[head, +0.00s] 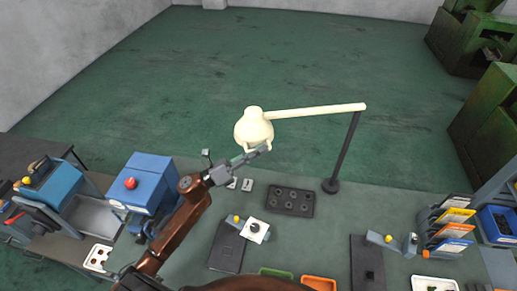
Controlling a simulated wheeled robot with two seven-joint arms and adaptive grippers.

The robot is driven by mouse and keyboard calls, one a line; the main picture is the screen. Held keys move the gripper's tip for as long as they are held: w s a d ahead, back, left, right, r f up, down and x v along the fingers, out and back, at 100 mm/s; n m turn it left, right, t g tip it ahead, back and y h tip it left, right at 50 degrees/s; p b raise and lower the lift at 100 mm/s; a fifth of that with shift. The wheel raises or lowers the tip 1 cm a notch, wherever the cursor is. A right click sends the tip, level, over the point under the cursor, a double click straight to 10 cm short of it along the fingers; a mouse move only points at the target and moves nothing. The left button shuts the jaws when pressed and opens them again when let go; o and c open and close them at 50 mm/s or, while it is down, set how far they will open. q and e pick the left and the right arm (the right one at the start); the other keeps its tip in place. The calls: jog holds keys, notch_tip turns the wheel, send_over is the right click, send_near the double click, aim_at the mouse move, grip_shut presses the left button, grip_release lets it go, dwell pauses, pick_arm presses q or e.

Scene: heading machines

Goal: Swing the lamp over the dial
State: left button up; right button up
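The lamp has a cream shade (254,127) on a long cream arm (315,111), which reaches left from the top of a dark post (345,152). The post stands on a round base on the bench. My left gripper (256,153) is at the lower edge of the shade, its fingers overlapping the bottom of the lamp in the picture. I cannot tell whether the fingers are closed on it. A white square plate with a dark round centre (255,230), possibly the dial, sits by a dark stand below the shade in the picture. My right gripper is not in view.
A dark tray with round recesses (290,201) lies near the lamp base. A blue box with a red button (153,180) stands left of my arm. A second dark stand (367,265) and a rack of coloured cards (451,228) are at right. Green and orange trays lie in front.

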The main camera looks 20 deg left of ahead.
pick_arm(q)
jog(key=shift+c, duration=0.3)
grip_shut()
jog(key=shift+d, duration=0.1)
